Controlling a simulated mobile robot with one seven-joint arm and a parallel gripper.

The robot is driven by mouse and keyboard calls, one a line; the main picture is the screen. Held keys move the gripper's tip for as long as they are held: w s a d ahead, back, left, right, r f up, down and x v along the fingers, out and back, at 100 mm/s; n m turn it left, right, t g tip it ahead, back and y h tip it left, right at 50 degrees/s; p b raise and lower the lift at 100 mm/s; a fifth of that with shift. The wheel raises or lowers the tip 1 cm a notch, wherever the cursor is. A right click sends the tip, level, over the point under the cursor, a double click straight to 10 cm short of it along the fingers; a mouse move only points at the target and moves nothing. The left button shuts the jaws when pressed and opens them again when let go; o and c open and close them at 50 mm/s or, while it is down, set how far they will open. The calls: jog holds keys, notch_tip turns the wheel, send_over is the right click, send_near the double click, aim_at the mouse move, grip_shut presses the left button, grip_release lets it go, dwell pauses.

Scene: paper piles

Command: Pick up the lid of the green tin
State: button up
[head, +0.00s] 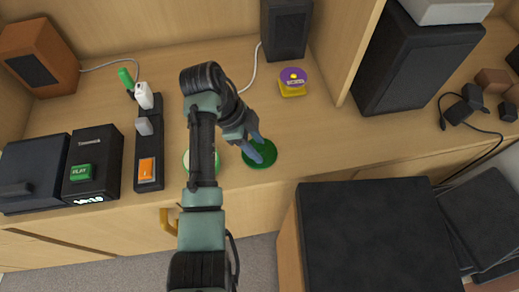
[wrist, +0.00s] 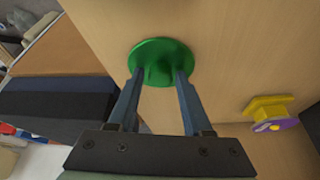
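A round green lid (wrist: 160,50) with a raised knob in its middle shows at the top of the wrist view. In the head view the green lid (head: 267,160) is on or just above the wooden counter, partly behind the fingers. My gripper (wrist: 160,74) has one finger on each side of the knob, with the tips close to it. I cannot tell whether the fingers press on the knob. In the head view my gripper (head: 257,154) points down at the lid. A green-rimmed round thing with a pale inside (head: 187,160) is mostly hidden behind my arm.
A purple and yellow item (head: 292,82) lies behind and right of the lid. A dark strip (head: 149,150) with an orange switch and a black clock (head: 92,162) stand to the left. A black-topped box (head: 370,235) is in front at right. Bare counter lies behind the lid.

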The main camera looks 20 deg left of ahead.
grip_shut()
jog(key=shift+r, duration=0.1)
